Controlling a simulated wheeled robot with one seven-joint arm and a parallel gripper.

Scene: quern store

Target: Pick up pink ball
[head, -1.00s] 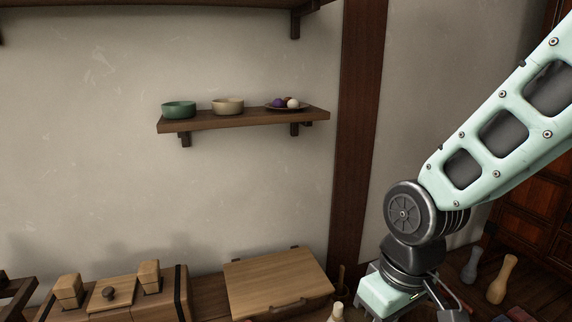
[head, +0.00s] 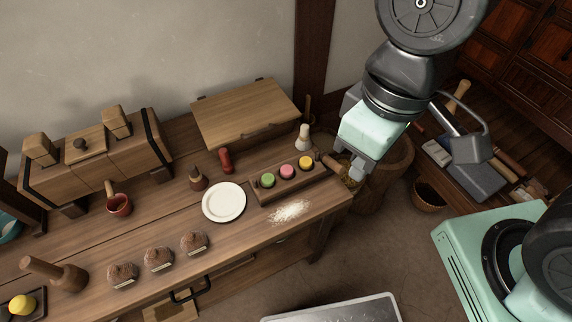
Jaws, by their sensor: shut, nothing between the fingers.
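A small pink ball (head: 287,171) sits in the middle of a long wooden tray (head: 320,180) on the workbench. A green ball (head: 267,181) lies to its left and a yellow ball (head: 306,163) to its right in the same tray. My gripper (head: 358,178) hangs to the right of the tray, near the bench's right end. It is shut and empty, apart from the pink ball.
A white plate (head: 224,202) lies left of the tray, with spilled white powder (head: 289,211) in front. A pale pestle-like tool (head: 303,138) and a red one (head: 225,160) stand behind. A wooden barrel (head: 387,178) is right of the bench. A metal-topped surface (head: 335,311) shows at the bottom.

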